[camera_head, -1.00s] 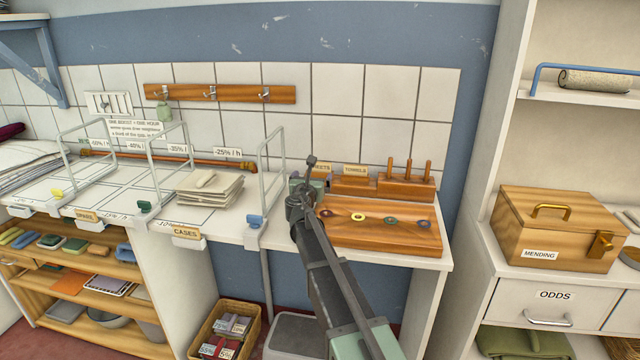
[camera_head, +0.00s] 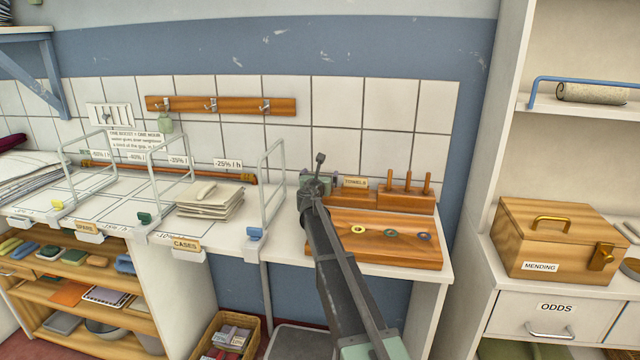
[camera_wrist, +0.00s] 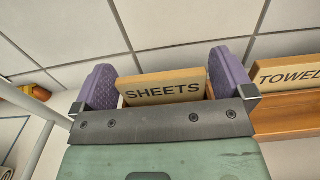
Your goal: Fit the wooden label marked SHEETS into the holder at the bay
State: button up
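The wooden SHEETS label (camera_wrist: 163,88) stands upright in the wrist view, its lower part hidden behind my gripper's dark front bar. My gripper (camera_wrist: 164,84) has one purple pad at each end of the label; I cannot tell whether the pads press on it. In the head view, my gripper (camera_head: 318,182) is at the left end of the wooden rack (camera_head: 400,200) and covers the label. Along the shelf's front edge, a white holder (camera_head: 18,221) at far left shows no label. Other holders carry the SPARE label (camera_head: 85,228) and CASES label (camera_head: 186,245).
The TOWELS label (camera_head: 355,183) stands in the rack just right of my gripper, beside several wooden pegs (camera_head: 408,184). A wooden board (camera_head: 385,252) with coloured rings lies in front. Wire dividers (camera_head: 272,190) rise between the bays, and folded linen (camera_head: 210,203) lies in one bay.

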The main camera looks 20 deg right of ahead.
jog(key=c, duration=0.7)
jog(key=shift+o, duration=0.2)
jog(key=shift+r, duration=0.1)
notch_tip(320, 180, up, 20)
jog(key=p, duration=2)
